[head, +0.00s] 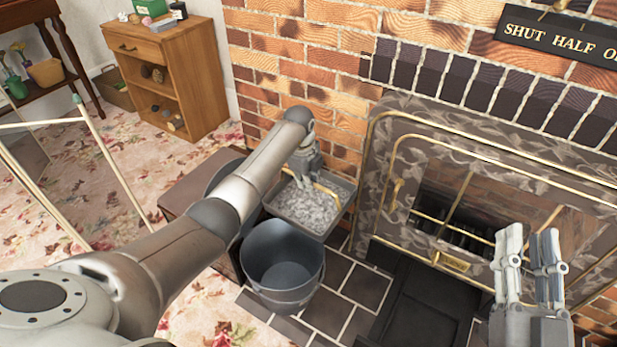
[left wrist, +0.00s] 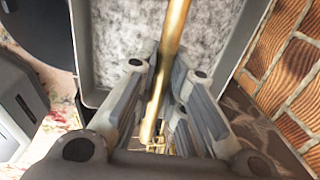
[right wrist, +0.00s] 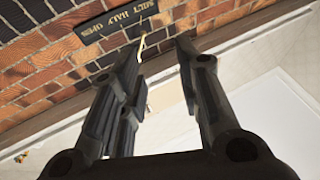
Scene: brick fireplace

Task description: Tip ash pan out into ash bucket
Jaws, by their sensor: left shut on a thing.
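The ash pan (head: 337,183) is a grey tray full of pale grey ash (head: 303,207). It is held up behind the ash bucket and looks roughly level. My left gripper (head: 308,181) is shut on the pan's brass handle (left wrist: 167,60), which runs between the fingers in the left wrist view; the ash also shows there (left wrist: 120,35). The ash bucket (head: 283,265) is dark blue-grey, upright on the dark tiles, with no ash visible inside. My right gripper (head: 530,245) is open and empty, raised in front of the fireplace; its fingers stand apart in the right wrist view (right wrist: 155,70).
A dark flat slab (head: 420,300) lies on the tiled hearth (head: 345,300). A brown box (head: 195,190) stands behind my left arm. A wooden cabinet (head: 190,75) is at the back left.

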